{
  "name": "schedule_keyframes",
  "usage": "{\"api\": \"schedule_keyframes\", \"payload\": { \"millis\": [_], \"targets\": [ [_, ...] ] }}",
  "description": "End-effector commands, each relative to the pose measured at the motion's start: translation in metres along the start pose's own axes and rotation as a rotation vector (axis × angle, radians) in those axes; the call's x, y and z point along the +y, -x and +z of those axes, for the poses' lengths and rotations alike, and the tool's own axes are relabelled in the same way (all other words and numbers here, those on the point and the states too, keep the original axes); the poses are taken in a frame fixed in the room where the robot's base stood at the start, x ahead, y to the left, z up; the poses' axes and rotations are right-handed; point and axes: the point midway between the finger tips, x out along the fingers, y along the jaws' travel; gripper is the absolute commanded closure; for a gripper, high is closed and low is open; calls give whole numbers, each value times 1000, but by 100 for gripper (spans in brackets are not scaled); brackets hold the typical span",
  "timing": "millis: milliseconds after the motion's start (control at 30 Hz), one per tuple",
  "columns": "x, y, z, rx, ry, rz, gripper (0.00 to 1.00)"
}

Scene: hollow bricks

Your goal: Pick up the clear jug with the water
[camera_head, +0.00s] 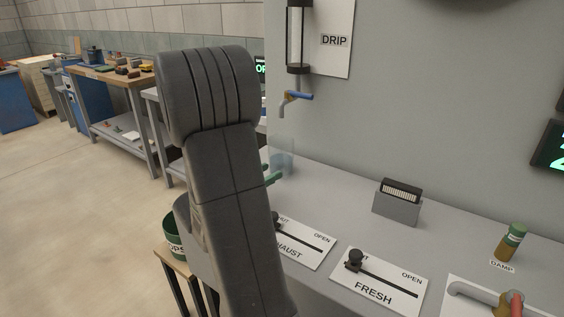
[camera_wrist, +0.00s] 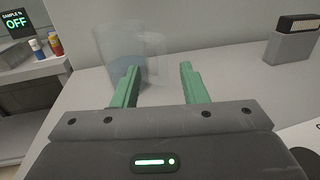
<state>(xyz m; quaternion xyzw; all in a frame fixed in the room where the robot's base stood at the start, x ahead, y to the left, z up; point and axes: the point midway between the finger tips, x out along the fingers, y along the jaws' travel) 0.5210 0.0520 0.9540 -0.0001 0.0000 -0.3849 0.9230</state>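The clear jug (camera_wrist: 118,42) stands upright on the grey counter in the wrist view, with bluish water low inside it. It also shows in the head view (camera_head: 284,156), partly hidden behind my arm. My gripper (camera_wrist: 160,72) has two green fingers spread apart with nothing held between them. The jug lies ahead of the fingers and mostly to the left. The left fingertip overlaps the jug in the picture; I cannot tell whether it touches. In the head view only a bit of my gripper's green fingers shows beside my arm.
A tap with a blue handle (camera_head: 299,95) hangs below a clear tube (camera_head: 296,38) near the DRIP sign (camera_head: 334,40), above the jug's area. A grey block holder (camera_head: 397,205) stands on the counter to the right. Slider plates lie nearer the front. The wall is behind.

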Motion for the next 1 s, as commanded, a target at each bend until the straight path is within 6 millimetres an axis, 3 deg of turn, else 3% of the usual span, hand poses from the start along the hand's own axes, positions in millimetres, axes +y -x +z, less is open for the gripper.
{"api": "schedule_keyframes", "payload": {
  "millis": [333, 667, 700, 900, 1000],
  "targets": [
    [-2, -42, -1, 1, 0, -4, 61],
    [-1, -48, 0, 0, 0, -1, 61],
    [-1, -48, 0, 0, 0, -1, 63],
    [-1, -48, 0, 0, 0, -1, 100],
    [-1, -48, 0, -1, -1, -1, 100]
  ]
}}
